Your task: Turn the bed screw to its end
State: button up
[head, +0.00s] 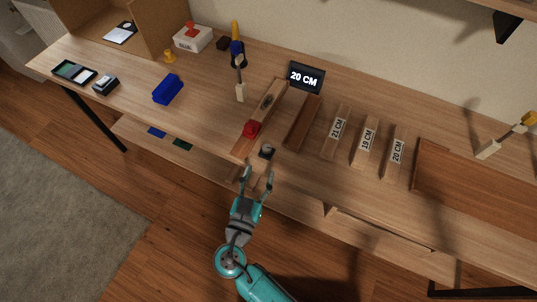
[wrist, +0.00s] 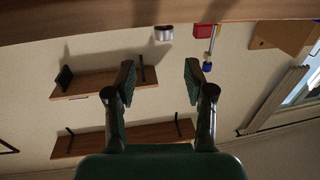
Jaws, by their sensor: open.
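What looks like the bed screw, a small knob with a dark and silver end (head: 267,150), sits at the front edge of the wooden workbench (head: 215,100). In the wrist view a silver cylindrical knob (wrist: 163,33) shows under the bench edge, beyond the fingertips. My gripper (head: 258,176) is open and empty, just in front of the bench edge, with the knob a little beyond its fingers. In the wrist view my gripper (wrist: 160,78) has its two fingers wide apart with nothing between them. They do not touch the knob.
A red knob (head: 251,128) sits on a wooden rail beside the bed screw. Labelled wooden blocks (head: 366,140) lie to the right. A blue block (head: 168,89) lies left. The floor in front of the bench is free.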

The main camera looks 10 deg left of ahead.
aim_at(266, 152)
jog(key=shift+n+y, duration=0.3)
jog(key=shift+y, duration=0.1)
jog(key=w, duration=0.3)
jog(key=w+d, duration=0.1)
jog(key=w, duration=0.5)
jog(key=shift+w+d+f, duration=0.15)
jog(key=shift+w+f, duration=0.1)
jog(key=shift+w, duration=0.15)
grip_shut()
